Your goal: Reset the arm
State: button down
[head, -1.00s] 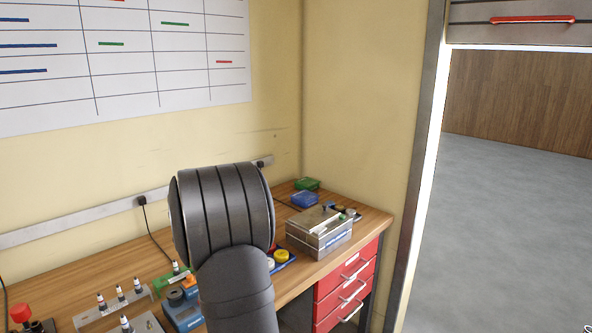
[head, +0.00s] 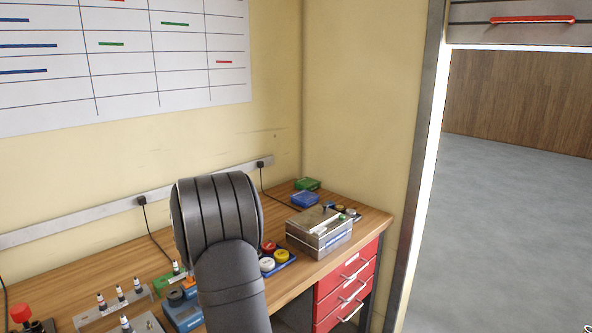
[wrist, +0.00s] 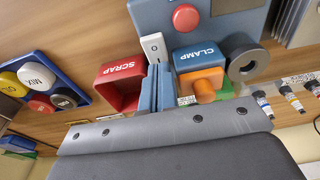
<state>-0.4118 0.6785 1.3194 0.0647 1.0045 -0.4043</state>
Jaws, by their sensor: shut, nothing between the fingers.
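My gripper (wrist: 157,88) shows in the wrist view, with its blue-grey fingers together and nothing between them. The fingertips are over the bench, beside the red box marked SCRAP (wrist: 120,70) and the orange-and-blue block marked CLAMP (wrist: 200,55). I cannot tell their exact height. In the head view my dark grey arm stands up in front of the bench and the gripper itself is hidden.
The wooden bench (head: 100,277) carries racks of vials (head: 121,293), a blue tray with round coloured caps (wrist: 22,64) and a grey metal box (head: 318,240). A red knob (head: 21,312) stands at the front left. The air above the bench looks clear.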

notch_tip(320, 180, up, 16)
jog(key=s+d, duration=0.2)
jog(key=s, duration=0.1)
jog(key=shift+w+a+f, duration=0.3)
jog(key=shift+w+f, duration=0.2)
jog(key=shift+f, duration=2.25)
jog(key=shift+w+a+f, duration=0.35)
jog(key=shift+w+f, duration=0.1)
jog(key=shift+f, duration=2.25)
jog(key=shift+w+a+f, duration=0.3)
jog(key=shift+w+f, duration=0.2)
jog(key=shift+f, duration=2.25)
notch_tip(320, 180, up, 4)
jog(key=shift+r, duration=0.15)
jog(key=shift+f, duration=0.45)
